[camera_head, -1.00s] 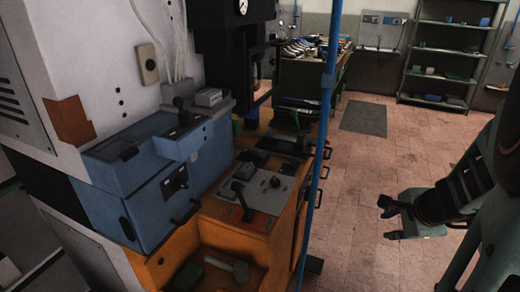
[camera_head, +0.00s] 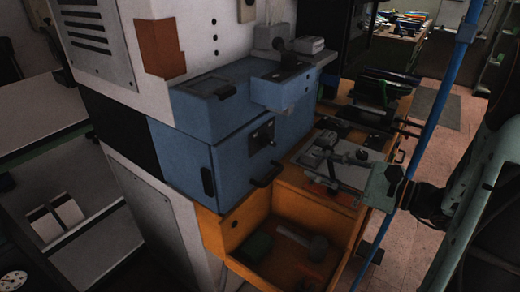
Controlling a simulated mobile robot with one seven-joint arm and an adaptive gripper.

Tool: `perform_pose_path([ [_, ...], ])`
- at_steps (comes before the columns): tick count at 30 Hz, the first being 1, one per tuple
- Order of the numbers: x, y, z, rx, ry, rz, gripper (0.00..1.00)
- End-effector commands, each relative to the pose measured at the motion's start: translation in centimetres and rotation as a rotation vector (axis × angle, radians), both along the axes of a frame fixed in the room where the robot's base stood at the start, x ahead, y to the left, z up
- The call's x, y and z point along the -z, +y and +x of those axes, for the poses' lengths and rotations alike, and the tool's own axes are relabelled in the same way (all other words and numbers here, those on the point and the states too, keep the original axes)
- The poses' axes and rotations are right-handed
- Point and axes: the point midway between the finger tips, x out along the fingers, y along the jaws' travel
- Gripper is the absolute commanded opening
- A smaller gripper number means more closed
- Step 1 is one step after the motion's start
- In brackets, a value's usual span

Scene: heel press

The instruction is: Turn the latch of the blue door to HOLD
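The blue door (camera_head: 240,162) is on the front of the blue cabinet and looks closed. Its latch (camera_head: 262,135) is a dark plate with a small light knob; its markings and setting are too small to read. A black bar handle (camera_head: 268,175) sits below the latch. My gripper (camera_head: 384,186) is at the right, well apart from the door and latch, by the blue pole and the grey control panel's right edge. Its fingers blend together in the dim light, so its opening is unclear. I see nothing held in it.
The blue pole (camera_head: 437,95) stands upright between the machine and my arm. The orange bench (camera_head: 345,222) juts out below the door, with a grey lever panel (camera_head: 345,163) and an open bin holding a mallet (camera_head: 312,243). Tiled floor (camera_head: 410,255) is free at right.

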Motion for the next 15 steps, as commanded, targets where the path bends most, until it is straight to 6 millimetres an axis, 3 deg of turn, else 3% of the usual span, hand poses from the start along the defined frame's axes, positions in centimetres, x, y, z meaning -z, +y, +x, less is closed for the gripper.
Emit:
perform_pose_path([
  [8,-1.2,0.7,0.6,-0.005,-0.056,0.069,0.27],
  [15,-1.2,4.3,2.8,-0.008,-0.054,0.068,0.27],
])
